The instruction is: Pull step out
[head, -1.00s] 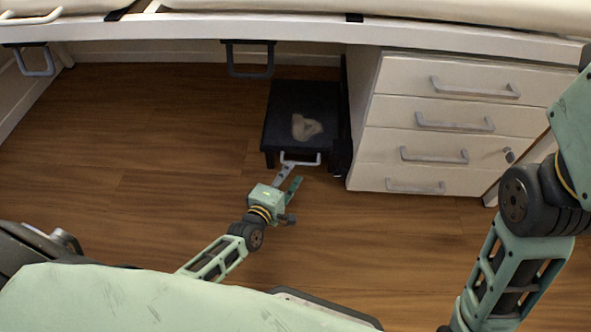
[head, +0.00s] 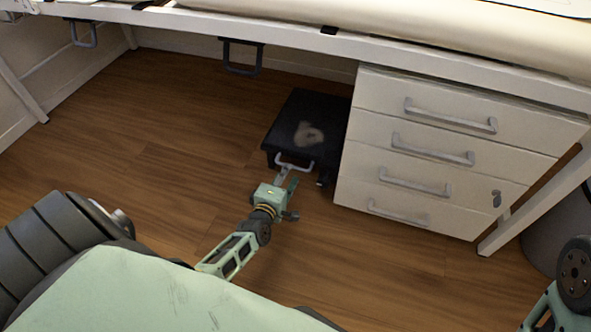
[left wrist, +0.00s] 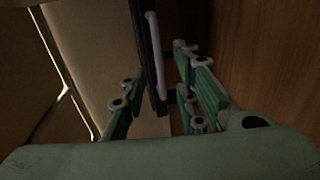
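The step (head: 290,130) is a low black stool with a pale worn patch on top. It stands on the floor under the bed frame, just left of the drawer cabinet. A light grey handle (head: 295,166) is on its near edge. My left gripper (head: 287,178) is at this handle, its fingers open. In the left wrist view the handle (left wrist: 155,55) and the step's dark edge (left wrist: 141,45) show between the spread fingers of the left gripper (left wrist: 158,90). I cannot tell whether either finger touches the handle. My right gripper is out of view.
A white drawer cabinet (head: 440,155) with grey handles stands close to the right of the step. The bed frame (head: 300,38) runs overhead, with a grey bracket (head: 241,60) hanging down. The wooden floor (head: 150,150) left of the step is clear.

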